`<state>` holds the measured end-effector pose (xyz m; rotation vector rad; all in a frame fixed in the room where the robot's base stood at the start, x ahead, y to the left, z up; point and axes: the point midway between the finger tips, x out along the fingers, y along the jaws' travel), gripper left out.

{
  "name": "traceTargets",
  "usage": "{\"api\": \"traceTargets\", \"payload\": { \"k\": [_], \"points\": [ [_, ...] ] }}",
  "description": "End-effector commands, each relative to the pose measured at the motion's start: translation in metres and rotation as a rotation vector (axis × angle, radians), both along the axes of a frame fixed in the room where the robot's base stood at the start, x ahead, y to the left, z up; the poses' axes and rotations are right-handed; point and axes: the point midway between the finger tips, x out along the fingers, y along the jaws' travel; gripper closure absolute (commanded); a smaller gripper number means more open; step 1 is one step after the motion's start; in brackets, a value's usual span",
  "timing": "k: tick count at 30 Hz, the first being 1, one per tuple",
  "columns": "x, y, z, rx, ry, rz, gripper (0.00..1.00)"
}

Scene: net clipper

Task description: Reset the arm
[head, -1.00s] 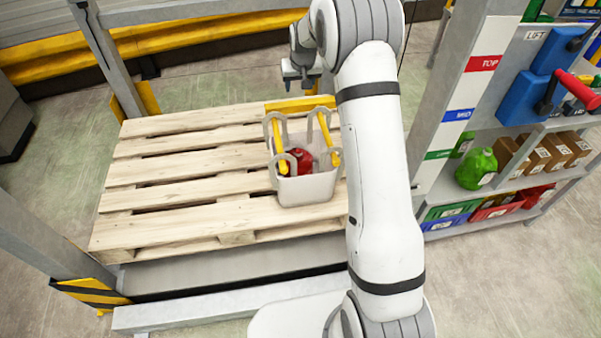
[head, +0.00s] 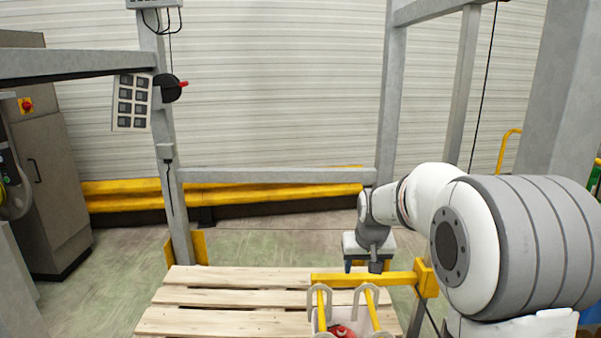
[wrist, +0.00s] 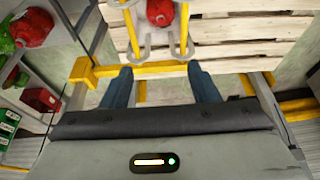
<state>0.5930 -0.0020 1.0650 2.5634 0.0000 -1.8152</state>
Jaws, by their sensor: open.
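My gripper (head: 362,266) hangs at the end of my folded arm, in the right half of the head view, above the far side of the pallet. In the wrist view, my gripper (wrist: 161,88) has its two dark fingers wide apart with nothing between them. Beyond the fingertips is a yellow bar (wrist: 150,69). The red object (wrist: 160,12) also shows at the top of the wrist view.
The wooden pallet (head: 215,298) has bare slats left of the crate. Grey frame posts (head: 390,95) rise behind it, with a yellow rail (head: 130,196) along the wall. A button panel (head: 131,102) hangs at left.

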Motion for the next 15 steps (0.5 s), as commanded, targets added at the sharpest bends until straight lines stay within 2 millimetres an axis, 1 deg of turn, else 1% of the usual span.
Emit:
{"api": "traceTargets", "payload": {
  "k": [1, 2, 3, 5, 6, 8, 9, 10, 12, 15],
  "points": [
    [-0.025, 0.0, 0.011, 0.0, 0.003, 0.0, 0.45],
    [-0.039, 0.0, 0.016, 0.0, 0.007, 0.0, 0.45],
    [-0.057, 0.0, 0.021, -0.001, 0.012, 0.0, 0.45],
    [-0.086, 0.0, 0.026, -0.001, 0.022, 0.0, 0.45],
    [-0.104, -0.001, 0.03, -0.001, 0.026, 0.0, 0.45],
    [-0.133, -0.001, 0.032, -0.001, 0.036, 0.0, 0.45],
    [-0.151, -0.001, 0.033, -0.001, 0.041, 0.0, 0.45],
    [-0.166, -0.001, 0.033, -0.001, 0.045, 0.0, 0.45],
    [-0.197, -0.001, 0.032, -0.002, 0.054, -0.001, 0.45],
    [-0.237, -0.001, 0.026, -0.002, 0.068, -0.002, 0.45]
  ]
}}
